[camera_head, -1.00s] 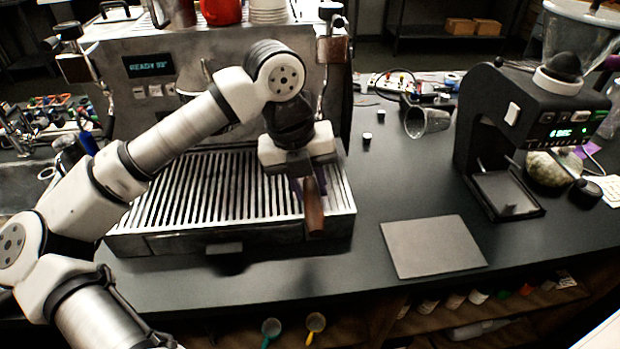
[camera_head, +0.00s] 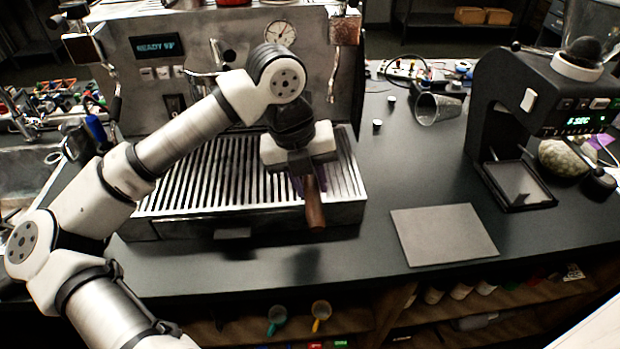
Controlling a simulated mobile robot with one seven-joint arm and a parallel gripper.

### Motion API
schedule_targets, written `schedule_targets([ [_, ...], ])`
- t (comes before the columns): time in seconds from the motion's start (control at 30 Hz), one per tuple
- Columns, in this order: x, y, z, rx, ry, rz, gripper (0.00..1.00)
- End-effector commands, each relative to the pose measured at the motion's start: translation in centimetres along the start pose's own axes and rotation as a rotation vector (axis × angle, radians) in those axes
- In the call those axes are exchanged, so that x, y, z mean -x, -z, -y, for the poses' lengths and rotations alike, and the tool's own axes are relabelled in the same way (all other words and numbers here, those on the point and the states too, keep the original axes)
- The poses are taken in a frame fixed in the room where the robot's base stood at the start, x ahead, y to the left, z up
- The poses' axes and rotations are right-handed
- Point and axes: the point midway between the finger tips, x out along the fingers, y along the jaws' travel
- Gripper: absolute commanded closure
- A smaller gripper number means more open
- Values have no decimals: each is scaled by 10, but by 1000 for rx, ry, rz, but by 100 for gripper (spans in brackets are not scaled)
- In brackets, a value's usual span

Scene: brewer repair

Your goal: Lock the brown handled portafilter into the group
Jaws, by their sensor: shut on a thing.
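The espresso machine (camera_head: 150,85) stands at the back left with a lit display and a slatted drip tray (camera_head: 190,184) in front. My gripper (camera_head: 303,170) points down over the right part of the drip tray. It is shut on the portafilter, whose brown handle (camera_head: 315,205) sticks out toward the front edge of the tray. The portafilter's head is hidden under my gripper and wrist. The group is hidden behind my arm, so I cannot see how the portafilter lies to it.
A black grinder (camera_head: 515,95) with a clear hopper stands at the right. A grey mat (camera_head: 444,234) lies on the counter. A metal cup (camera_head: 437,108) lies behind it. Counter between tray and grinder is mostly clear. Tools and small parts lie at the far left.

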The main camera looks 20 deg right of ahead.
Motion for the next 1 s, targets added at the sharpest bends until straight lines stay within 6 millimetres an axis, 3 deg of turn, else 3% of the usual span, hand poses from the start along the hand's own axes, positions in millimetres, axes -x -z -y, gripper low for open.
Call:
schedule_targets([
  [1.0,-8,0,-2,0,1,1,100],
])
